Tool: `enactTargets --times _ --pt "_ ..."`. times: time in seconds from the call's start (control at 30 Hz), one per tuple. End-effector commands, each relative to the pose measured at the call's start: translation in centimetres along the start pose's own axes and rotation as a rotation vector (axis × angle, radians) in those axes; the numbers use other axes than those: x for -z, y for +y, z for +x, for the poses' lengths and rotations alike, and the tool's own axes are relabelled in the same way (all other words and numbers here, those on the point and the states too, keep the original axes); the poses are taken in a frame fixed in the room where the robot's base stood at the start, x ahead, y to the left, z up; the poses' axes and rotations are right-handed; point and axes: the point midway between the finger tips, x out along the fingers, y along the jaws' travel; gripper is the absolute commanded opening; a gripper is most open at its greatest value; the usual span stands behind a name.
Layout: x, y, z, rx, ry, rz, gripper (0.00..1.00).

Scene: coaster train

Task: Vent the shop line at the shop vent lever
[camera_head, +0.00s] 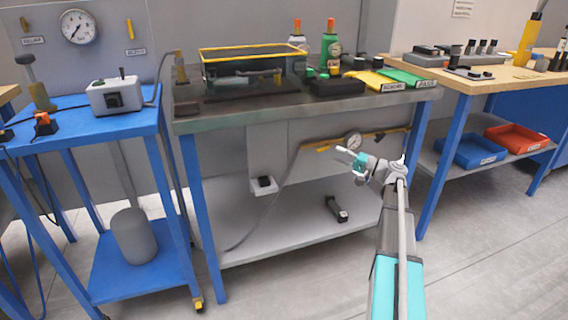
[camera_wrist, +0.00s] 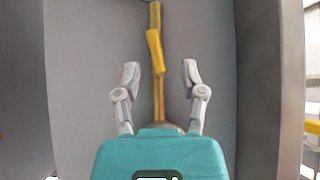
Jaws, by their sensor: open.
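A yellow lever (camera_wrist: 155,52) lies along a thin orange-yellow pipe in the wrist view. In the head view, a yellow pipe (camera_head: 385,136) with a round gauge (camera_head: 353,141) runs under the middle bench, with a yellow handle-like piece (camera_head: 322,146) at its left. My gripper (camera_wrist: 160,75) is open and empty. Its two fingers stand either side of the yellow lever in the wrist picture; whether they touch it I cannot tell. In the head view my gripper (camera_head: 352,153) is below the bench top, in front of the pipe. No readable label shows which lever is the shop vent.
The middle bench top (camera_head: 240,118) hangs over my gripper, and its lower shelf (camera_head: 275,225) holds a small dark item (camera_head: 336,208). A wall panel at upper left carries a gauge (camera_head: 79,27) and yellow levers (camera_head: 130,29). The floor at right is clear.

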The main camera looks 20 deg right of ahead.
Motion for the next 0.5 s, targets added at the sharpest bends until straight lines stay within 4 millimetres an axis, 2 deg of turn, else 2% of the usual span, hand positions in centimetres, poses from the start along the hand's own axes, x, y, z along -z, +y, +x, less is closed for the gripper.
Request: enactTargets --times 0.2,0.5 --pt "0.0 0.1 -3.2 -0.001 0.003 -0.001 0.53" --pt "0.0 0.1 -6.6 -0.001 0.001 -0.001 0.53"
